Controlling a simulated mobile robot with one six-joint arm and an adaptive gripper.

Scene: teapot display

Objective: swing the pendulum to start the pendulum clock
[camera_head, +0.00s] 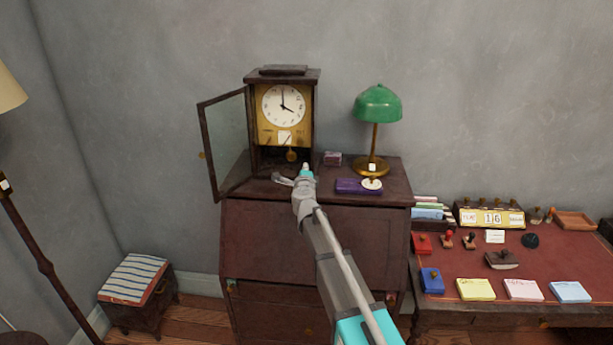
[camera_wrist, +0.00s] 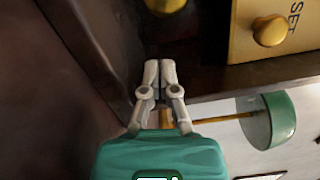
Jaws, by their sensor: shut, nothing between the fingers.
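The pendulum clock (camera_head: 283,75) stands on the dark wooden bureau (camera_head: 315,240). Its glass door (camera_head: 202,130) is swung open to the left. The brass pendulum bob (camera_head: 291,155) hangs low in the open case, below the gold dial plate. The bob also shows at the top edge of the wrist view (camera_wrist: 165,5), partly cut off. My gripper (camera_head: 305,166) is just in front of the case, low and slightly right of the bob. In the wrist view, its fingers (camera_wrist: 158,68) are shut and empty, pointing towards the bob, with a visible gap between.
A green-shaded lamp (camera_head: 377,103) stands right of the clock. A purple box (camera_head: 354,186) and a small round white-topped item (camera_head: 372,184) lie on the bureau. A gold panel with a knob (camera_wrist: 270,30) is close by the fingers. A desk (camera_head: 560,255) with stationery is at the right.

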